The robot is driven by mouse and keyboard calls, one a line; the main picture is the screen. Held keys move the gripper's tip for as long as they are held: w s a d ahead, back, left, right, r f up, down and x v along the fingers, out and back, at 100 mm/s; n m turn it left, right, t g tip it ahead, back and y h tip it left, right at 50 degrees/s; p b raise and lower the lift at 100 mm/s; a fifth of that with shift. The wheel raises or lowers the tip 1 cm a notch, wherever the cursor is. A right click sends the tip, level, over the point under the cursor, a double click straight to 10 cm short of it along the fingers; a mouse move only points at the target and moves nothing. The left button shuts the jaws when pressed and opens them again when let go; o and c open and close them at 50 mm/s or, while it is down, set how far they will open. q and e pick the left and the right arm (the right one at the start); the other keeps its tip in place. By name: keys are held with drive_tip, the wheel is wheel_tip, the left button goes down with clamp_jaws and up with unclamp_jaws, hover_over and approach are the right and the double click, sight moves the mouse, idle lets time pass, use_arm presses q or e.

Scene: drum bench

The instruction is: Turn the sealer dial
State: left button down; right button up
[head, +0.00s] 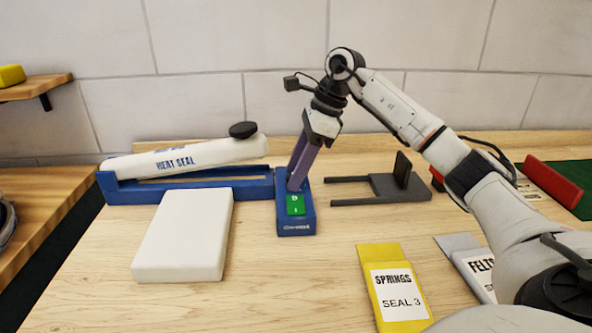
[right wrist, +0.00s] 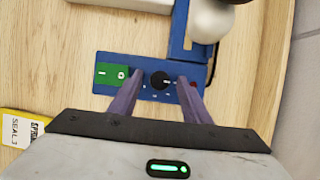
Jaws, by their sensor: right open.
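The heat sealer is a long blue base (head: 190,190) with a white arm (head: 190,158) marked HEAT SEAL and a black knob (head: 243,130). At its right end is a blue control box (head: 296,226) with a green switch (head: 295,204). The round black dial (right wrist: 160,80) shows on the box in the right wrist view; the fingers hide it in the head view. My right gripper (head: 297,186) points down over the box, open. In the right wrist view its purple fingertips (right wrist: 160,77) stand on either side of the dial, with gaps visible. My left gripper is out of view.
A white block (head: 182,236) lies in front of the sealer. A dark grey fixture (head: 385,186) with two prongs stands right of the box. Yellow SPRINGS (head: 378,262) and grey FELTS (head: 460,243) packets lie in front right. Bench in front of the box is clear.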

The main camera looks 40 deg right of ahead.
drive_tip(key=c, duration=0.9)
drive_tip(key=shift+c, duration=0.6)
